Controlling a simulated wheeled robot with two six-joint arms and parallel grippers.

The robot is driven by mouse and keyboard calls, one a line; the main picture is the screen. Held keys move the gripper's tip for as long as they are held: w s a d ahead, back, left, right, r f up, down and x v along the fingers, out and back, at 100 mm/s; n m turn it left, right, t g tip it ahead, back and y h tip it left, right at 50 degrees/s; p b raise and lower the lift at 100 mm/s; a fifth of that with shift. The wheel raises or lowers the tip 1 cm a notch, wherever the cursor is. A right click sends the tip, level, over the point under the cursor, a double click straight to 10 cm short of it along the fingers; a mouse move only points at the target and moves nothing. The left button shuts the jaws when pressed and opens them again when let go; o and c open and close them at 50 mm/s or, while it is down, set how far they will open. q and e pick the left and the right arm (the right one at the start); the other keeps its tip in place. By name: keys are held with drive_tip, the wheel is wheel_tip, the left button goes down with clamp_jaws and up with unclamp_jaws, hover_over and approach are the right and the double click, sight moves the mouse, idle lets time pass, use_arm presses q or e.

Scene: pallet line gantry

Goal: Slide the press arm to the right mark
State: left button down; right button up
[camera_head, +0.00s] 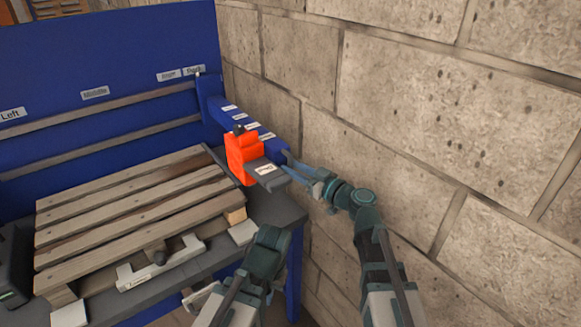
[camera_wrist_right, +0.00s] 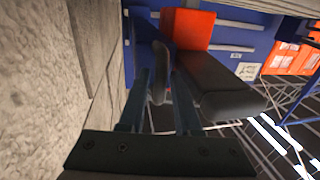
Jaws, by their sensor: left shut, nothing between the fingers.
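The blue press arm (camera_head: 240,119) juts out from the blue back panel near its right end. Its root is just right of and below the "Right" label (camera_head: 193,70). An orange block (camera_head: 240,155) with a dark grey plate (camera_head: 267,177) sits at its outer part; the block also shows in the right wrist view (camera_wrist_right: 188,29). My right gripper (camera_head: 290,167) is at the arm's outer end. In the wrist view its fingers lie close on both sides of a dark upright handle (camera_wrist_right: 159,72). My left gripper (camera_head: 192,298) is shut and empty, low beside the table's front edge.
A wooden pallet (camera_head: 130,205) lies on the dark table (camera_head: 275,210) left of the press arm. The panel also bears "Left" (camera_head: 12,114) and "Middle" (camera_head: 95,92) labels and horizontal rails. A block wall (camera_head: 430,110) stands close on the right.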

drive_tip(key=shift+w+a, duration=0.45)
drive_tip(key=shift+a, duration=0.05)
drive_tip(key=shift+c, duration=0.3)
clamp_jaws()
idle(1.0)
